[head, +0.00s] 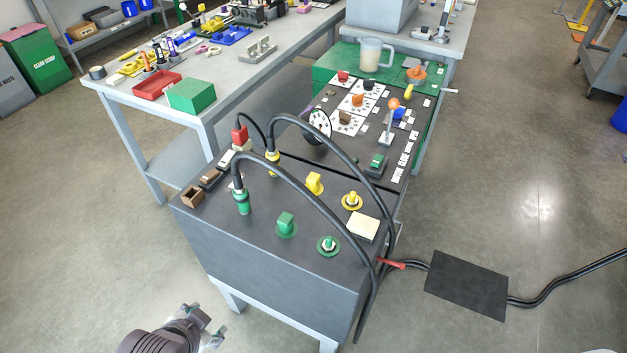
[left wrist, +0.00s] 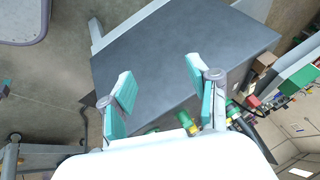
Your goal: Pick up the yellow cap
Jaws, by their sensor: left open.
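The yellow cap (head: 314,183) is a small blocky yellow piece standing on the dark top of the cart (head: 275,262), near its middle. A similar green cap (head: 286,224) stands nearer the front edge. My left gripper (head: 212,326) is low in the head view, in front of the cart and well apart from the yellow cap. In the left wrist view its two teal-padded fingers (left wrist: 160,78) are spread, with nothing between them but the grey side of the cart behind. My right gripper does not show.
A yellow-ringed fitting (head: 352,202) and a green-ringed fitting (head: 328,246) sit right of the caps, by a cream block (head: 363,227). Thick black cables arch over the cart top from the green plug (head: 242,200) and yellow plug (head: 272,162). Floor left of the cart is clear.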

